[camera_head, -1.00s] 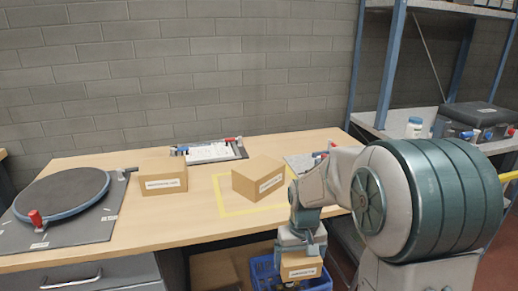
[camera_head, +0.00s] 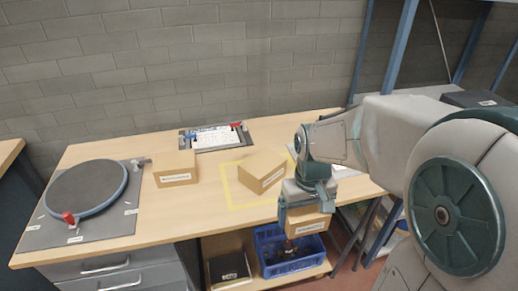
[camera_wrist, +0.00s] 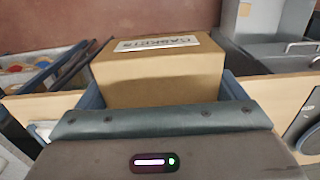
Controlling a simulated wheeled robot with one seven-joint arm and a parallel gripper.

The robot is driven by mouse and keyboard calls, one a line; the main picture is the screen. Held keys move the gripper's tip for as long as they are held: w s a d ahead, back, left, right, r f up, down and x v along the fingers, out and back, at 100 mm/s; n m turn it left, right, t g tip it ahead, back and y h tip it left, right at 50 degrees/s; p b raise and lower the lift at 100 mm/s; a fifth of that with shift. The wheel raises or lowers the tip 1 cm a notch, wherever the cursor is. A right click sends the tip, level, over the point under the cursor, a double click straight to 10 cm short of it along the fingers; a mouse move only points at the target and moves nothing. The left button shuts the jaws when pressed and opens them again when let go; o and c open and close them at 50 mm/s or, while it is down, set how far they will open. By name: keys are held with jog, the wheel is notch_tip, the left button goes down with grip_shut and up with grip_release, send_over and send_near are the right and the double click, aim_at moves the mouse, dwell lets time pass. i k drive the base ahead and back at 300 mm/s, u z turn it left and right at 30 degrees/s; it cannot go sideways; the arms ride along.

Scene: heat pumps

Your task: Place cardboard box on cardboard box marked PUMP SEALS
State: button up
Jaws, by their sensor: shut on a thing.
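My gripper (camera_head: 306,207) is shut on a cardboard box (camera_head: 308,224), held in front of the table's front edge, right of centre. In the wrist view this held box (camera_wrist: 160,78) fills the jaws, and its white label seems to read GASKETS. On the table stand two more cardboard boxes: one at the left (camera_head: 175,170), and one (camera_head: 262,172) turned at an angle inside a yellow outlined square. Both have white labels too small to read, so I cannot tell which is marked PUMP SEALS. The held box is apart from both.
A round dark turntable (camera_head: 88,190) with a red knob lies on the table's left. A clipboard-like tray (camera_head: 214,138) lies at the back. A blue crate (camera_head: 288,262) stands on the lower shelf below the held box. Bare tabletop (camera_head: 208,215) lies between the boxes and front edge.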

aim_at(263, 161)
jog(key=i, duration=0.85)
jog(key=z, duration=0.05)
